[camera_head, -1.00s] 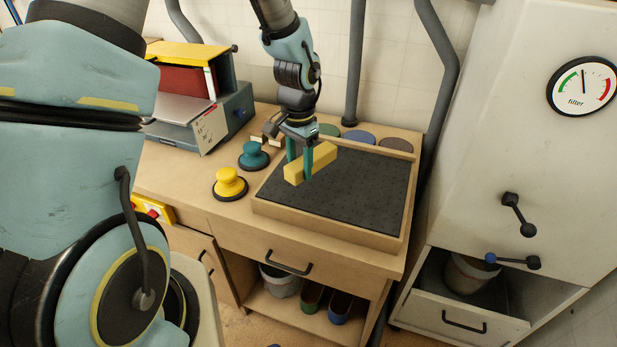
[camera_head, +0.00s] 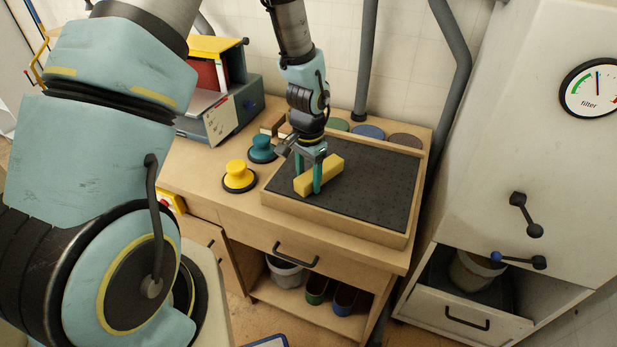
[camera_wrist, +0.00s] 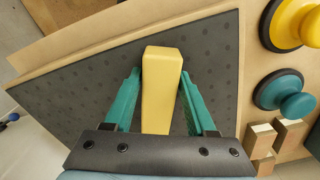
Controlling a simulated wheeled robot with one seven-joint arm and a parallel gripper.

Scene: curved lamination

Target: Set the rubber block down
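The rubber block (camera_head: 328,170) is a yellow bar over the left part of the dark dotted mat in a wooden-rimmed tray (camera_head: 330,226). My gripper (camera_head: 308,182) points down, with one green finger on each long side of the block. In the wrist view the block (camera_wrist: 161,90) lies lengthwise between the fingertips (camera_wrist: 160,78), which are close against its sides, so the gripper looks shut on it. The block is at or just above the mat; I cannot tell whether it touches.
A yellow knob-shaped tool (camera_head: 239,175) and a teal one (camera_head: 262,149) stand left of the tray. Round coloured discs (camera_head: 368,132) lie behind it. A grey machine (camera_head: 225,110) stands at the back left and a white cabinet (camera_head: 520,130) at the right. Most of the mat (camera_head: 375,185) is clear.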

